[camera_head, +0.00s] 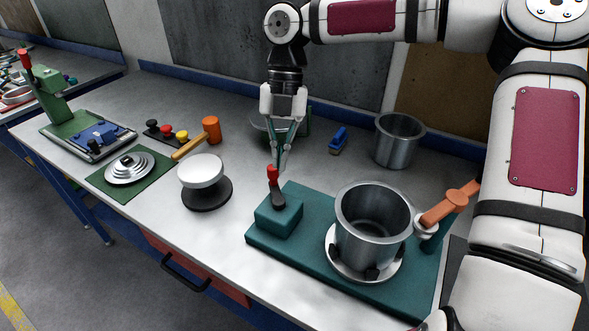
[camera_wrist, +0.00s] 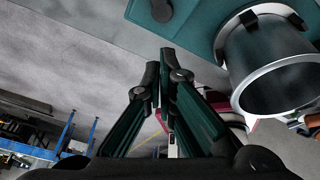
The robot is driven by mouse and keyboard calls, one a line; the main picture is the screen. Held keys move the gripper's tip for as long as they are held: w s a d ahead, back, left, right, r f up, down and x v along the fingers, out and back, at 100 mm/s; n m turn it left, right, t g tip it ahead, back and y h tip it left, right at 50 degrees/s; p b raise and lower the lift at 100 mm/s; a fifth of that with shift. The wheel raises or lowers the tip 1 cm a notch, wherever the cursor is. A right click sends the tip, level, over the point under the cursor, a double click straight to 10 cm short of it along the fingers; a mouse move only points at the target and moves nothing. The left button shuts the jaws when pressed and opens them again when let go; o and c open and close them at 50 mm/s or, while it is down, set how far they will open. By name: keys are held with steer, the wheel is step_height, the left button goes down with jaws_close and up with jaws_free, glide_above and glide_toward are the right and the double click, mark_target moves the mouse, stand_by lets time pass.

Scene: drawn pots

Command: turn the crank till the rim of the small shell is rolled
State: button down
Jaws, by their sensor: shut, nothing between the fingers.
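A teal rolling machine (camera_head: 300,255) stands on the bench. A grey metal shell (camera_head: 372,225) sits upright on its round white plate (camera_head: 335,262); it also shows in the wrist view (camera_wrist: 285,70). A short dark lever with a red knob (camera_head: 273,174) rises from the machine's teal block (camera_head: 278,216). My gripper (camera_head: 278,166) is shut and empty, pointing down, its tips at or just behind the red knob; I cannot tell if they touch. In the wrist view the fingertips (camera_wrist: 162,72) are together. An orange arm (camera_head: 450,206) with a pale roller stands at the shell's right side.
Another metal shell (camera_head: 399,142) stands at the back right, near a blue brush (camera_head: 338,140). Left lie a white-topped round stand (camera_head: 202,178), a mallet (camera_head: 208,130), a stepped disc (camera_head: 130,168) and a green press (camera_head: 48,95). My arm fills the right side.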

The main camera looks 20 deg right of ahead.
steer(key=d+f+n+t+y+p, duration=0.2)
steer(key=d+n+t+y+p, duration=0.35)
steer(key=d+n, duration=1.05)
steer(key=n+y+b, duration=0.1)
steer(key=n, duration=0.1)
glide_toward(276, 187)
step_height(276, 187, down, 2)
steer(key=d, duration=0.2)
steer(key=shift+t, duration=0.25)
steer(key=shift+w+a+f, duration=0.1)
steer(key=shift+w+a, duration=0.05)
steer(key=shift+a, duration=0.55)
steer(key=shift+w+a+f, duration=0.15)
steer(key=shift+w+a, duration=0.05)
steer(key=shift+a, duration=0.45)
steer(key=shift+w+a+f, duration=0.1)
steer(key=shift+w+a, duration=0.05)
steer(key=shift+a, duration=0.55)
